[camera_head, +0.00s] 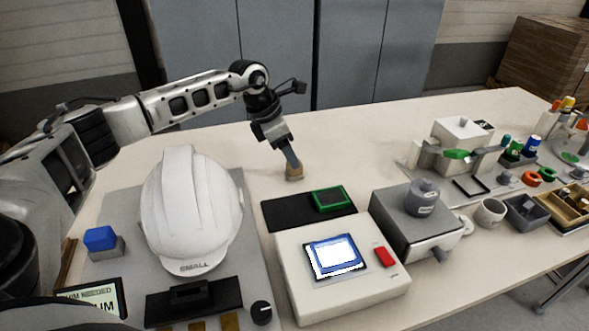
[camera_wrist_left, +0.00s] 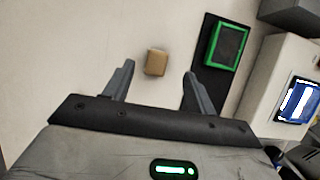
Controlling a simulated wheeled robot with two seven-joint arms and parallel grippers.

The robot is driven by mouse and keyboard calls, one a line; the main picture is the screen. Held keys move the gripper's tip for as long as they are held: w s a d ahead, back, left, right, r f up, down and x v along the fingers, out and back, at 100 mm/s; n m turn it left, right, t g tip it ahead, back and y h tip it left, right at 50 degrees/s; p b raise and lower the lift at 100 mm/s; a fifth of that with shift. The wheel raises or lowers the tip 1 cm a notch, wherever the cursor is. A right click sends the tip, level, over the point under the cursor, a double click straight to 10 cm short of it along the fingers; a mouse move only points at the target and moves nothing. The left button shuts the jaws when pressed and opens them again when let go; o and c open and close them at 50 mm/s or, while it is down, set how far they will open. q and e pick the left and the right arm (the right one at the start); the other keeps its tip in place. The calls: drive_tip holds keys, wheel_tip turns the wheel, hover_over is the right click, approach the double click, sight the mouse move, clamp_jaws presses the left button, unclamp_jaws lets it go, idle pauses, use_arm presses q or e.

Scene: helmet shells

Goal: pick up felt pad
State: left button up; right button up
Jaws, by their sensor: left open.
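The felt pad seems to be the small tan block (camera_wrist_left: 156,62) on the table, between and just beyond my left fingertips in the left wrist view. In the head view the tan block (camera_head: 294,173) is at the tip of my left gripper (camera_head: 292,163), which points down and partly covers it. My left gripper (camera_wrist_left: 158,70) is open, with a finger on either side and clear space between each finger and the block. Whether the fingers reach down to the block's height I cannot tell. My right gripper is not in view.
A black mat (camera_head: 283,210) with a green-framed piece (camera_head: 329,198) lies close by. A white helmet (camera_head: 188,210) stands on a grey board at left. A white device with a screen (camera_head: 300,280) and a grey box (camera_head: 400,235) stand nearer me. The table behind the block is clear.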

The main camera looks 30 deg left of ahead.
sight(292, 175)
use_arm(q)
drive_tip(key=x, duration=0.5)
drive_tip(key=shift+w+a+f, duration=0.1)
drive_tip(key=shift+w+f, duration=0.2)
drive_tip(key=shift+c, duration=0.3)
drive_tip(key=c, duration=1)
